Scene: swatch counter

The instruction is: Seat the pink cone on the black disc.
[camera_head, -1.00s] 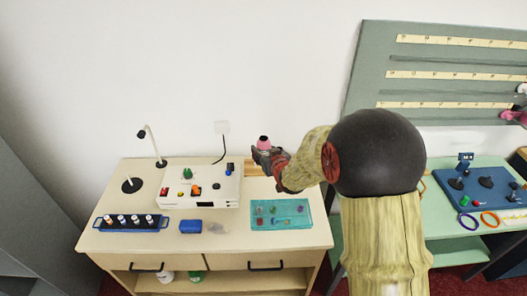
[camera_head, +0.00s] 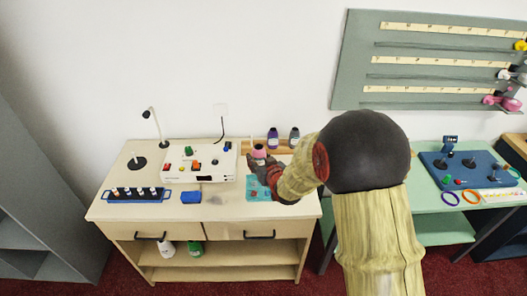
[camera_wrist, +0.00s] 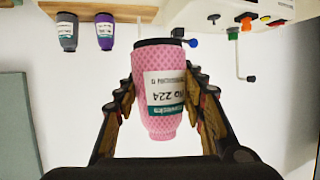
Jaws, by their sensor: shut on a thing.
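The pink cone (camera_head: 259,152) is in my gripper (camera_head: 259,161), above the counter's right part. In the wrist view the pink cone (camera_wrist: 162,95) has a netted surface, a white and teal label and a dark end. The fingers of my gripper (camera_wrist: 162,103) are closed on its two sides. The black disc (camera_head: 136,163) lies flat on the counter's back left, with a thin pale rod standing at it. Nothing else sits on it. It is well to the left of my gripper and apart from the cone.
A purple cone (camera_head: 273,139) and a grey cone (camera_head: 294,137) stand at the back right. A teal tray (camera_head: 256,192) is partly hidden by my arm.

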